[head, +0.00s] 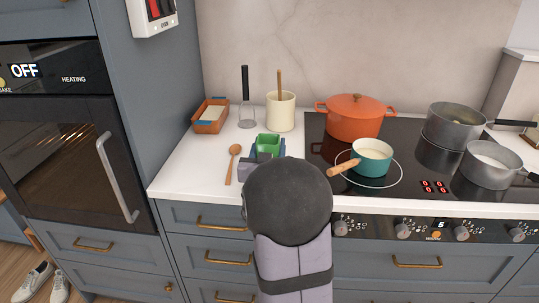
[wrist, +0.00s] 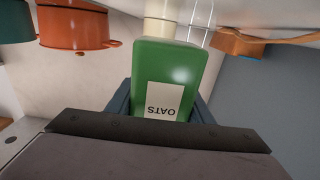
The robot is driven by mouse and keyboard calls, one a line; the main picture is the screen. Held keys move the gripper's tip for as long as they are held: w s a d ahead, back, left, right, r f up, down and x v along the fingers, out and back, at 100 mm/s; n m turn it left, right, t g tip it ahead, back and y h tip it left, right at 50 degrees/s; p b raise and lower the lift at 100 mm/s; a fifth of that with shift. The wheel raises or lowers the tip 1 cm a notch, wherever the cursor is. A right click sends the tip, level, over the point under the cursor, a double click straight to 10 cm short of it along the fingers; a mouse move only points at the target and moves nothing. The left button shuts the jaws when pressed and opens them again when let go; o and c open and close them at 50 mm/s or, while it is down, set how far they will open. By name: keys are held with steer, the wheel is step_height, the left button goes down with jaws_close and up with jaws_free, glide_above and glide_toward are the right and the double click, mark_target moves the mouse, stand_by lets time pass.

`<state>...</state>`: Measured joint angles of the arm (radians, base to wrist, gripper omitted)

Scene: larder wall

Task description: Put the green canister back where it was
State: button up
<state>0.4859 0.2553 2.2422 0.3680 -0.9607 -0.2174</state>
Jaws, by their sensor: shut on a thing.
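The green canister (head: 268,143) is over or on the white worktop, left of the hob, in the head view. In the wrist view, which is upside down, the canister (wrist: 180,62) is a green box with a pale label reading OATS. My gripper (head: 262,156) is shut on it, with a dark blue finger on either side; the fingers also show in the wrist view (wrist: 158,106). My arm hides the canister's lower part in the head view, so I cannot tell whether it touches the worktop.
A wooden spoon (head: 232,164) lies just left of the gripper. Right, on the hob, are an orange pot (head: 354,120), a teal saucepan (head: 371,163) and two grey pans.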

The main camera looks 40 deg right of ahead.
steer(key=shift+f, duration=1.4)
steer(key=shift+f, duration=0.1)
steer(key=shift+f, duration=0.1)
steer(key=o, duration=1.2)
